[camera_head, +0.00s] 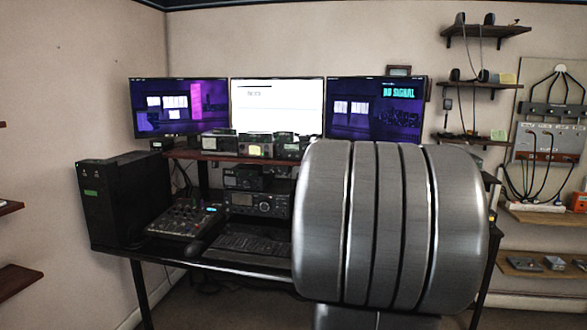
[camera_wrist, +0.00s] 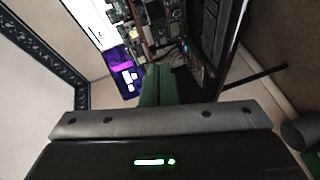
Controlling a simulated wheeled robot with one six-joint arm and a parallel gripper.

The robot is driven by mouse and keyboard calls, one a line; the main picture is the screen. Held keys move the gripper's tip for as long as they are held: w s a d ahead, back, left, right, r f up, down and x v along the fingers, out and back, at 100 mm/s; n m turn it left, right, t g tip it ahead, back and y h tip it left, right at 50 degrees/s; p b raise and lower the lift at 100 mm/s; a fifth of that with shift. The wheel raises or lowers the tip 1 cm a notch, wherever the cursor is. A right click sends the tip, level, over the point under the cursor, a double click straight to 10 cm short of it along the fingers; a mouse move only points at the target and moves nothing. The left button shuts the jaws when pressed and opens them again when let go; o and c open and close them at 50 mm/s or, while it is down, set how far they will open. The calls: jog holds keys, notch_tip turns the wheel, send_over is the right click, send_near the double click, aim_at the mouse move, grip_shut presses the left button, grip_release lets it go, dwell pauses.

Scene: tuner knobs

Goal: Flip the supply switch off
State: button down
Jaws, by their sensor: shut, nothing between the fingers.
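I cannot make out the supply switch in either view. It may be too small to tell or hidden behind my arm, which covers the right part of the desk in the head view. A radio unit (camera_head: 258,203) with a dial and knobs stands on the desk, with a smaller box (camera_head: 244,178) on top. Several small boxes (camera_head: 254,149) line the shelf above. My gripper (camera_wrist: 158,70) shows in the wrist view as green fingers, shut and empty. It is apart from the desk gear beyond it.
A black tower (camera_head: 112,200) stands at the desk's left end, beside a mixer (camera_head: 187,220) and a keyboard (camera_head: 246,245). Monitors (camera_head: 277,105) stand behind the shelf (camera_head: 190,155). Wall shelves (camera_head: 487,31) and a cable panel (camera_head: 546,140) are at the right. The desk edge (camera_wrist: 232,45) runs steeply in the wrist view.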

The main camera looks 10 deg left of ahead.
jog(key=w+a+r+n+y+b, duration=0.1)
jog(key=a+r+n+y, duration=0.2)
jog(key=a+n+y, duration=0.3)
jog(key=shift+a+r+n+g, duration=0.3)
jog(key=shift+n+g, duration=0.1)
jog(key=shift+n, duration=0.2)
